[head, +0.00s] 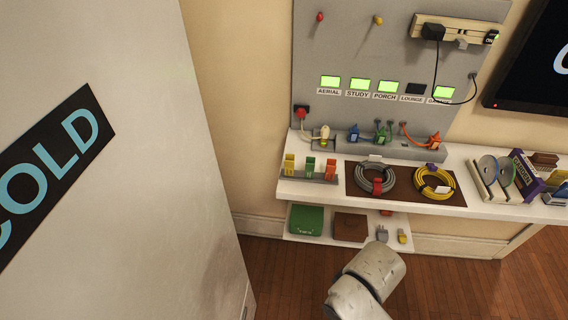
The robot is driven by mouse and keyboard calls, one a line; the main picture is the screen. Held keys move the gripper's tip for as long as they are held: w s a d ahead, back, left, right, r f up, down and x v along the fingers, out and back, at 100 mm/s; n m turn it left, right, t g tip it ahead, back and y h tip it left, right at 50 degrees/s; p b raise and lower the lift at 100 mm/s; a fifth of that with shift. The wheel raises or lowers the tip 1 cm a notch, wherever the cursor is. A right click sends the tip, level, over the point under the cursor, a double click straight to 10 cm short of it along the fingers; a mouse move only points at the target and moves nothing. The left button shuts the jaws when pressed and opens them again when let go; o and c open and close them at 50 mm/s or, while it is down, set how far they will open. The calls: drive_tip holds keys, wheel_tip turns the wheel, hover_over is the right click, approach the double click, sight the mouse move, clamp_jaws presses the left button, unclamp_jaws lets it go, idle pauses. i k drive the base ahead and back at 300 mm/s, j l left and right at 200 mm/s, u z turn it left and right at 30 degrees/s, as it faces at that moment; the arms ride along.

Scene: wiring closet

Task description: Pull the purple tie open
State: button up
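A small purple tie (432,168) sits on the far side of a yellow cable coil (417,182). The coil lies on a brown mat (398,190) on the white shelf. The tie is too small to tell how it is fastened. A grey cable coil (360,170) lies to its left on the same mat, with a red tie (377,186) at its near side. A light grey part of my arm shows at the bottom, below and in front of the shelf. My gripper cannot be seen.
A grey panel with lit labels stands behind the shelf. Colored plugs line its ledge. A tag holder (308,179) is left of the mat; discs (487,169) are right. A lower shelf (338,240) holds a green box (306,219). A large COLD panel (150,180) fills the left.

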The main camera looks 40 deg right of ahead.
sight(432, 167)
drive_tip(key=z, duration=1.55)
